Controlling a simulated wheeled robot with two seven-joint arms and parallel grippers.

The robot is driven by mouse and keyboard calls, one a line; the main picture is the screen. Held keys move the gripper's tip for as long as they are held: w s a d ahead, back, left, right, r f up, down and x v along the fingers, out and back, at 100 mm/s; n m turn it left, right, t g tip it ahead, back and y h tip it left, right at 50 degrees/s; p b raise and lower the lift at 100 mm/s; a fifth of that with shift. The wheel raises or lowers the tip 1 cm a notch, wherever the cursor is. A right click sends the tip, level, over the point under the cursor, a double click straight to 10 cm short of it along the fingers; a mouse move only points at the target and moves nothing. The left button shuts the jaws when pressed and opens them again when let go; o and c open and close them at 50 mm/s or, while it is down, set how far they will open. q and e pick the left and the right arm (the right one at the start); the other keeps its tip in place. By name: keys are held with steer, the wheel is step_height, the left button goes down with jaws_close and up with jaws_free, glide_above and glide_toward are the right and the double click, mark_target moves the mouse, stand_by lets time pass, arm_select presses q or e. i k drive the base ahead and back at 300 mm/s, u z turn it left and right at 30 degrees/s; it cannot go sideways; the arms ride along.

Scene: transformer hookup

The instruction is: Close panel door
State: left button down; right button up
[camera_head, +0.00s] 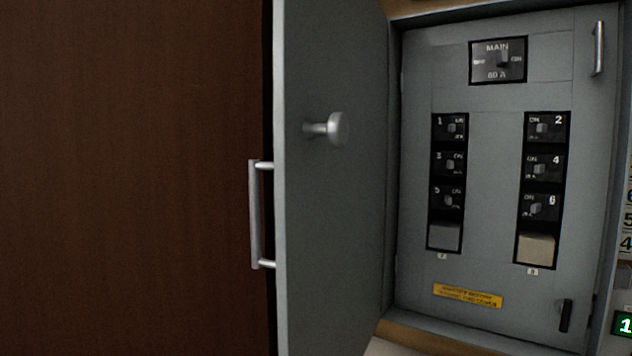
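The grey panel door (335,220) stands open, swung out to the left of the panel. A round silver knob (337,128) sticks out from the face turned to the panel. A silver bar handle (254,214) is on the other side, at the door's free left edge. The electrical panel (487,200) is uncovered, with a main switch (498,60) on top and two columns of numbered breakers (449,165) below. Neither of my grippers is in view.
A dark brown surface (130,180) fills the left side behind the door. A small silver handle (598,48) and a black latch (566,315) are on the panel's right side. A yellow label (467,296) is near the bottom. A lit green display (623,324) is at the right edge.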

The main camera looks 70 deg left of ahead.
mark_target(330, 61)
steer(key=u, duration=0.25)
steer(key=k, duration=1.55)
steer(key=u, duration=0.95)
steer(key=i, duration=0.7)
steer(key=u, duration=0.1)
